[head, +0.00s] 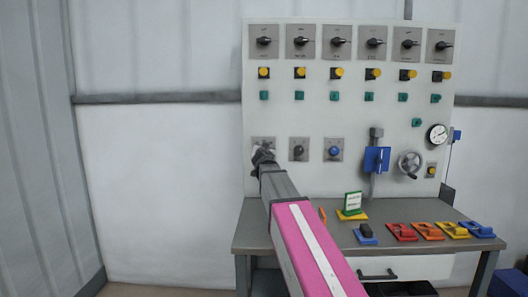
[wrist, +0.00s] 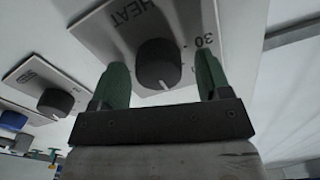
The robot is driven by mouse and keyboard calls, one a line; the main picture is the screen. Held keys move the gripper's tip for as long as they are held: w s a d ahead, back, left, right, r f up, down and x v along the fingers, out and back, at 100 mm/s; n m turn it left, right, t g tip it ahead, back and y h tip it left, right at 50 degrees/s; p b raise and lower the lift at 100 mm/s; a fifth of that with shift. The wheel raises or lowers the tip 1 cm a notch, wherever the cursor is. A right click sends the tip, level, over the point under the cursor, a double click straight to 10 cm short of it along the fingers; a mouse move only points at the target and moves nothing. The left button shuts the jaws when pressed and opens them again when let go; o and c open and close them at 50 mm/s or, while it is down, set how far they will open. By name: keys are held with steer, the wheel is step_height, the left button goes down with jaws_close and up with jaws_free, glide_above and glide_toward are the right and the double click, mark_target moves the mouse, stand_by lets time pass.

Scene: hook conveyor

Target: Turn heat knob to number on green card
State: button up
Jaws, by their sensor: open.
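The heat knob (wrist: 158,64) is black and round with a white pointer mark, on a grey plate marked "HEAT" in the wrist view. A "30" shows on the plate at the knob's upper right. My gripper (wrist: 160,80) is open, its two green fingers on either side of the knob; I cannot tell whether they touch it. In the head view my gripper (head: 263,156) is at the leftmost lower plate (head: 262,142) and hides the knob. A green-edged card (head: 352,201) stands on a yellow base on the bench; its writing is too small to read.
To the right are a black knob (head: 298,150) and a blue knob (head: 334,151) on similar plates. Rotary switches, yellow buttons and a handwheel (head: 411,164) are on the panel (head: 300,117). The bench (head: 300,240) below holds several coloured lockout pieces.

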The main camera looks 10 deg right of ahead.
steer(key=c, duration=0.9)
steer(key=shift+c, duration=0.2)
steer(key=shift+n, duration=0.3)
steer(key=n, duration=0.3)
steer(key=shift+n, duration=0.3)
steer(key=n, duration=0.9)
steer(key=shift+a+f, duration=0.1)
steer(key=shift+a, duration=0.15)
steer(key=shift+f+n, duration=0.1)
steer(key=shift+n, duration=2.2)
